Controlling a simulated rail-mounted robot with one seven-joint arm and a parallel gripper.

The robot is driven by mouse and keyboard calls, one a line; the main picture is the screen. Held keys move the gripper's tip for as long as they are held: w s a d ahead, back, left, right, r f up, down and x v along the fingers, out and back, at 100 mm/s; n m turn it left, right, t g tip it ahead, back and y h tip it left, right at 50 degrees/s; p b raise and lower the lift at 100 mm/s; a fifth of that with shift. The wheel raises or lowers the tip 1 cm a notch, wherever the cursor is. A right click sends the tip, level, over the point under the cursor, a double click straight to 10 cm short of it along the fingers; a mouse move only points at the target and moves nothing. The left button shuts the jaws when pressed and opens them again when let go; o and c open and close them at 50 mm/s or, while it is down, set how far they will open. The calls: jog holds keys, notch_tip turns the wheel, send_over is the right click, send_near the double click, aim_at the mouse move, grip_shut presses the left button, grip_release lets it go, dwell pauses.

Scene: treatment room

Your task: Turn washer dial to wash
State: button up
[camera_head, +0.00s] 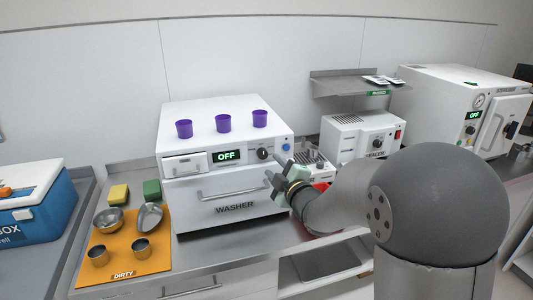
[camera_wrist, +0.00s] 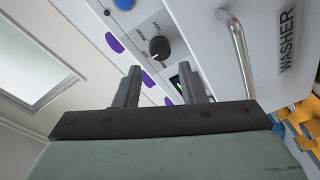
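The white washer (camera_head: 228,170) stands on the counter in the head view, and its display (camera_head: 227,156) reads OFF. Its black dial (camera_head: 263,153) sits on the upper front panel, right of the display. My gripper (camera_head: 274,168) is in front of the washer's right side, slightly below the dial. In the wrist view my gripper (camera_wrist: 159,72) has its fingers apart with nothing between them. It appears clear of the dial.
A blue button (camera_head: 286,147) is right of the dial. The door handle (camera_head: 234,190) sticks out below the panel. Purple cups (camera_head: 223,123) stand on the washer. An orange mat (camera_head: 125,262) with metal ware lies left, and a sealer (camera_head: 361,137) stands right.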

aim_at(264, 155)
jog(key=p+x, duration=0.1)
jog(key=x, duration=0.5)
jog(key=shift+w, duration=0.15)
jog(key=c, duration=0.7)
